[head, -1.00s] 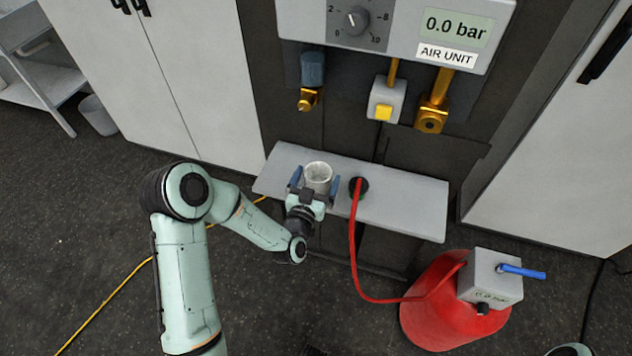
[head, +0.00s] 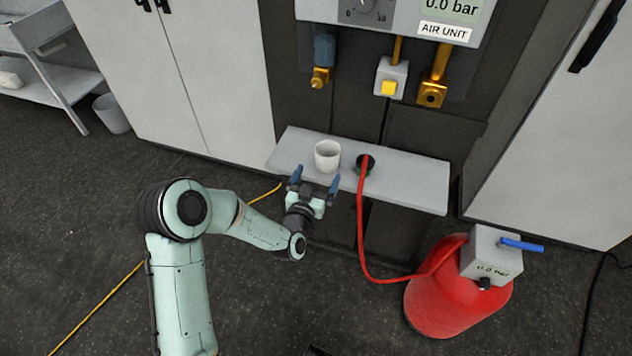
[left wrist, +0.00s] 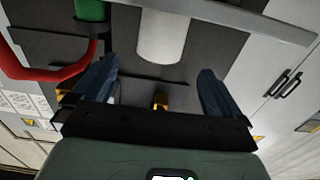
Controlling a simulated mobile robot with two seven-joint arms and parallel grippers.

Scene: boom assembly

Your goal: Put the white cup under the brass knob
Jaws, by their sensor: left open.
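The white cup (head: 327,155) stands upright on the grey shelf (head: 410,186), below the brass knob (head: 319,80) on the left of the air unit. In the head view I cannot tell whether the cup is exactly beneath the knob. My left gripper (head: 315,183) is open and empty, just in front of the cup, with its blue fingers apart and clear of it. In the left wrist view the cup (left wrist: 163,35) shows beyond the open fingers. My right gripper is not in view.
A black fitting with a red hose (head: 359,230) sits on the shelf just right of the cup. The hose runs down to a red tank (head: 440,295) at right. A yellow button (head: 389,88) and another brass fitting (head: 431,94) are above. Floor at left is mostly clear.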

